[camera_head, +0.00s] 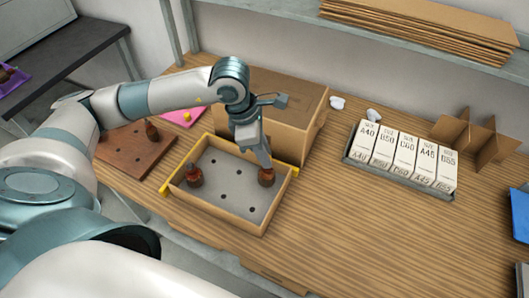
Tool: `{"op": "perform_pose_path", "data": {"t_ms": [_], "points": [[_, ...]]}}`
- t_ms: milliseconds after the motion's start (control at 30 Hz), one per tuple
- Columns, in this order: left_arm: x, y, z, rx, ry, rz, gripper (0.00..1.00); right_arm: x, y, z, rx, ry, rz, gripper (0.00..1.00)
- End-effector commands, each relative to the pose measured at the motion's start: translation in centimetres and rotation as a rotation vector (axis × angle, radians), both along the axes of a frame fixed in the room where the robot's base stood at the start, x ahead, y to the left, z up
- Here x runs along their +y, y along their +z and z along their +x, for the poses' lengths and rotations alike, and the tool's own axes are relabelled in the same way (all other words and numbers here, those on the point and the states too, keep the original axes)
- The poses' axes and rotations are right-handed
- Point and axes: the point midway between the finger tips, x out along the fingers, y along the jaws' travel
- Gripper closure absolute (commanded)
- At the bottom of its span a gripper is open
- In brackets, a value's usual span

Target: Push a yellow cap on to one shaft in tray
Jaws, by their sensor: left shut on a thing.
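The cardboard tray (222,215) with a grey holed insert stands on the wooden table. Two reddish-brown wound armatures stand upright in it, one at the left (194,177) and one at the right (267,180). My left gripper (265,163) points down at the top of the right armature. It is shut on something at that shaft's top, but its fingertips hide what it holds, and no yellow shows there. A pink tray (178,118) behind the brown board holds small yellow caps (186,101). My right gripper is out of view.
A brown board (120,155) with an upright armature (151,131) is left of the cardboard tray. A large cardboard box (300,98) stands close behind my gripper. A rack of labelled white boxes (405,155) is at right. The table's front right is clear.

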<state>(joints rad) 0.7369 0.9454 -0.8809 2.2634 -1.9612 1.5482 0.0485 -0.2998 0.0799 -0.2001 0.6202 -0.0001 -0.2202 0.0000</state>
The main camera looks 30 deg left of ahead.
Motion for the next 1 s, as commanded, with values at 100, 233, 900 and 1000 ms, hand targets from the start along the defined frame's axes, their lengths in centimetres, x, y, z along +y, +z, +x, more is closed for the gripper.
{"op": "perform_pose_path", "data": {"t_ms": [100, 233, 900, 1000], "points": [[-0.01, -0.42, -0.01, 0.0, 0.0, 0.0, 1.0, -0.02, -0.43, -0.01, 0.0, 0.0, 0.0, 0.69], [-0.01, -0.68, -0.01, 0.0, 0.0, 0.0, 1.0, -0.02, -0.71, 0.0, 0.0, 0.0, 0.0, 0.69], [-0.01, -0.75, -0.01, 0.0, 0.0, 0.0, 0.6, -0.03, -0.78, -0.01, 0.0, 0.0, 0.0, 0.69], [0.0, -0.75, 0.0, 0.0, 0.0, 0.0, 0.6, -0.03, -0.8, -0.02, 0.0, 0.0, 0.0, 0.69]]}}
